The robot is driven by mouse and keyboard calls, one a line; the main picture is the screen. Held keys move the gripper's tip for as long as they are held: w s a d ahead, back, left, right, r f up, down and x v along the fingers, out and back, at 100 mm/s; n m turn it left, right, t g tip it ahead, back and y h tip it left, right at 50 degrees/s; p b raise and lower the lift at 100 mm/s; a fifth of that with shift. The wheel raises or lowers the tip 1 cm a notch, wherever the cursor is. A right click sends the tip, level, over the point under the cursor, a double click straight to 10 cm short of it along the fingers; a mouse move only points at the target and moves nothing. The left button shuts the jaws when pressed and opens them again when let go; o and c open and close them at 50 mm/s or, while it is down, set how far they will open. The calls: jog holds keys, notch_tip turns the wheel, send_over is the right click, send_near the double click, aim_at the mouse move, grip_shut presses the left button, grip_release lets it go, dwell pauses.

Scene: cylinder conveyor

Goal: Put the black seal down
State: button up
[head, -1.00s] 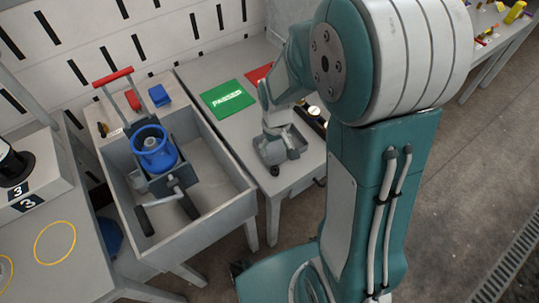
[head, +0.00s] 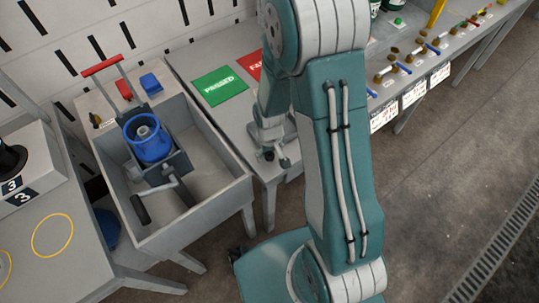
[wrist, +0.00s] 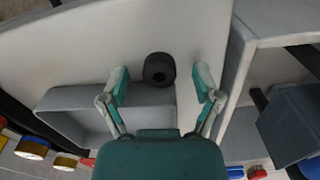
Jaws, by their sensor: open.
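My gripper (wrist: 161,75) is open, with one teal and grey finger on each side of the seal and a gap on both sides. In the head view the seal (head: 268,155) is a small dark spot near the table's front edge. My gripper (head: 279,148) is beside it there, small and partly hidden by my arm.
Green PASSED (head: 219,87) and red (head: 251,66) mats lie farther back. A grey bin (head: 205,213) with a blue cylinder (head: 150,140) stands left. A bench with valves (head: 425,50) is at right.

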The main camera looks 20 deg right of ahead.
jog(key=c, duration=0.9)
